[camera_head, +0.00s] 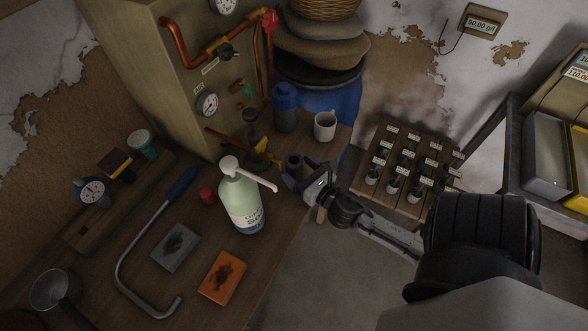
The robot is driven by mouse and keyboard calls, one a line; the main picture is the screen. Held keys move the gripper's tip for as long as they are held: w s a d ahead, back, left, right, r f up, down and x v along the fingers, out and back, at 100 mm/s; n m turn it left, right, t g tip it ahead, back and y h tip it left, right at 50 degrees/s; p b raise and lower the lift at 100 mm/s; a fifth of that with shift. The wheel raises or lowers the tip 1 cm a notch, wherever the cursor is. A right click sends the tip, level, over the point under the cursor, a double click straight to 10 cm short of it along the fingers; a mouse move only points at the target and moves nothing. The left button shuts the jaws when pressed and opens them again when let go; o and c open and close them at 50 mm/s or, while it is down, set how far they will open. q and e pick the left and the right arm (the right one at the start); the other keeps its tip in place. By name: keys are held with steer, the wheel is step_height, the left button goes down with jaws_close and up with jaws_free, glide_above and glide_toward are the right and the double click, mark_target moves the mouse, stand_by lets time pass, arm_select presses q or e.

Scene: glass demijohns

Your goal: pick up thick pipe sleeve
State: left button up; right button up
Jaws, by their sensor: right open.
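A short dark cylinder with an open top, which looks like the thick pipe sleeve (294,161), stands upright near the right edge of the wooden bench. My right gripper (292,180) reaches in from the right, with its fingers at the near side of the sleeve. It is open. The fingers partly hide the sleeve's lower part, and I cannot tell whether they touch it or lie around it. My left gripper is not in view.
A soap pump bottle (241,203) stands close left of the gripper, its spout pointing toward it. A red cap (208,195), grey mug (325,126) and blue bottle (285,108) stand nearby. A bent blue-handled bar (132,252) and two sponge-like blocks lie left.

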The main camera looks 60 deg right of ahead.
steer(key=shift+x, duration=1)
steer(key=shift+w, duration=0.15)
steer(key=c, duration=1)
steer(key=shift+r, duration=0.1)
